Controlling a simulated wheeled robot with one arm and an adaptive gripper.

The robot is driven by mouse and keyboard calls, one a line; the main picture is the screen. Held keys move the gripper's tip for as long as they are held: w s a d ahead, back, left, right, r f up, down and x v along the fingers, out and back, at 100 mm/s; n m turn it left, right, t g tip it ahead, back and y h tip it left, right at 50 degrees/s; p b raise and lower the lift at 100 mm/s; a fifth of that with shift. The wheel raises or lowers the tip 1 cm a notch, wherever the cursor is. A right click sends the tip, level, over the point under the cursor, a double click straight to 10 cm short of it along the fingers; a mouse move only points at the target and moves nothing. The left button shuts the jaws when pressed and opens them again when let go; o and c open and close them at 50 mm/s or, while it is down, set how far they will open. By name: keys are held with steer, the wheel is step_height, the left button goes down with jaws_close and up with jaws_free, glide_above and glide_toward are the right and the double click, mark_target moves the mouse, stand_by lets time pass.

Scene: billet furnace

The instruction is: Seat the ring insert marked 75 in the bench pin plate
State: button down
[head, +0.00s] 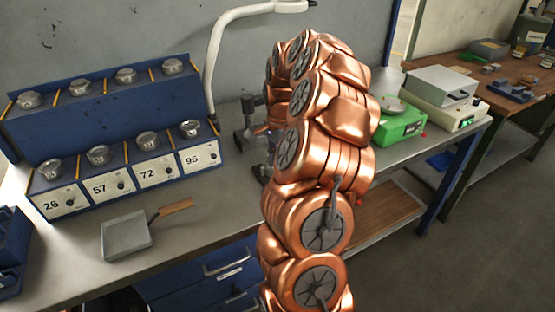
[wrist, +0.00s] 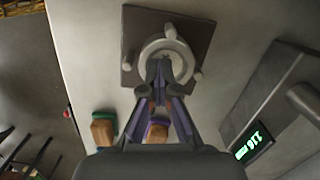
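In the wrist view, the dark square bench pin plate (wrist: 131,32) lies on the grey bench, with short light pins (wrist: 197,75) around its middle. A pale metal ring insert (wrist: 181,53) is over the plate between the pins; I cannot tell whether it rests flat on it. No number on it is readable. My gripper (wrist: 160,65) points at the ring, its fingertips close together on the ring's near rim, apparently gripping it. The fingers hide part of the ring and the plate's near side.
A blue rack (head: 70,135) with several metal cups and labels 26, 57, 72 and 95 stands at left. A grey pan (head: 126,235) lies before it. A green scale (head: 400,122) and a box with a green display (wrist: 254,146) are on the bench.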

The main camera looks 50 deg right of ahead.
steer(key=shift+s+a+f, duration=0.15)
steer(key=shift+f, duration=0.3)
steer(key=shift+s+a+f, duration=0.1)
steer(key=shift+a+f, duration=0.05)
steer(key=shift+f, duration=0.25)
steer(key=c, duration=1.6)
jaws_free()
steer(key=shift+s+f, duration=0.1)
steer(key=shift+o, duration=0.6)
steer(key=shift+w+d+f+g, duration=0.15)
steer(key=shift+w+f, duration=0.15)
steer(key=shift+w, duration=0.2)
steer(key=shift+w+d+f+g, duration=0.15)
steer(key=shift+w+f, duration=0.1)
steer(key=shift+w, duration=0.25)
steer(key=shift+w+r, duration=0.1)
steer(key=shift+r, duration=0.2)
steer(key=shift+s+r, duration=0.6)
steer(key=shift+s, duration=0.25)
steer(key=shift+c, duration=0.6)
steer(key=shift+w, duration=0.15)
steer(key=shift+d+r, duration=0.1)
steer(key=shift+r, duration=0.1)
